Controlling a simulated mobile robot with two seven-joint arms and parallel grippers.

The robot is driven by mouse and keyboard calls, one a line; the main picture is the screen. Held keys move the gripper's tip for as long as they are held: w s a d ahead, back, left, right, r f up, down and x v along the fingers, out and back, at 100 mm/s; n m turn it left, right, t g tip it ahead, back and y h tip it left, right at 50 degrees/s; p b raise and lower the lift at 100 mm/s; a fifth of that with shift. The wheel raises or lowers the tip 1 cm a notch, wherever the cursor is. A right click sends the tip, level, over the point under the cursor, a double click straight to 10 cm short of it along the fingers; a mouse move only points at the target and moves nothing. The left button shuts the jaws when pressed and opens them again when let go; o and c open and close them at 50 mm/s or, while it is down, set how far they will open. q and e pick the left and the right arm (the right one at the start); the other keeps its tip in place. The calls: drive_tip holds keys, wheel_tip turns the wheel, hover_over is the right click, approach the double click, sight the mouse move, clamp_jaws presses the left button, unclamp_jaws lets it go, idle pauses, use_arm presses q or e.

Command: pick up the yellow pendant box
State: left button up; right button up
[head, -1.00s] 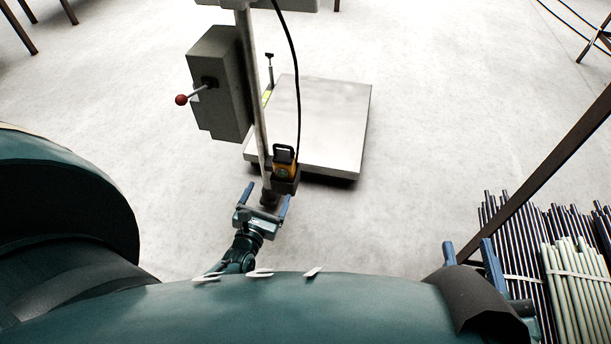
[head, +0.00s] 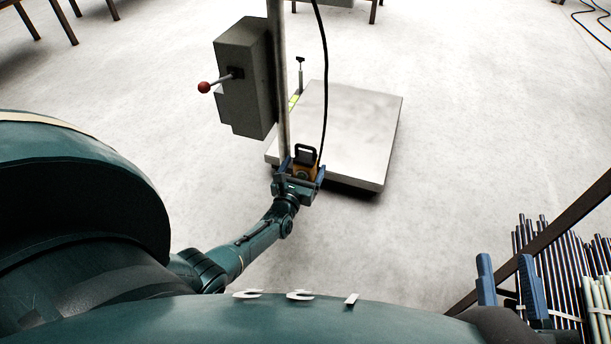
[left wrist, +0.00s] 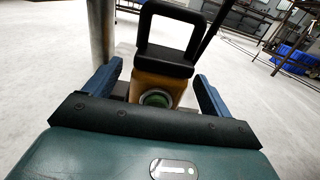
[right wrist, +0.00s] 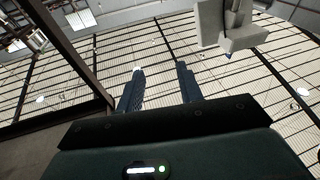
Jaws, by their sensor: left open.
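The yellow pendant box (head: 306,169) has a black loop handle on top and a black cable rising above it. It sits beside the grey post, in front of the platform. My left gripper (head: 301,174) is open, with its blue fingers on either side of the box. In the left wrist view, the box (left wrist: 158,84) stands between the fingers of the left gripper (left wrist: 158,85), with a round green button on its face. Whether the fingers touch it I cannot tell. My right gripper (head: 506,268) is open and empty at the lower right; its fingers also show apart in the right wrist view (right wrist: 160,85).
A grey control box (head: 244,78) with a red-knobbed lever is fixed to the post (head: 278,90). A low metal platform (head: 350,130) stands behind the pendant. Bundled rods (head: 555,255) and a dark beam are at the right. The floor between is clear.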

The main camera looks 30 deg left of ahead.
use_arm(q)
drive_tip(key=shift+x, duration=1)
drive_tip(key=c, duration=1.2)
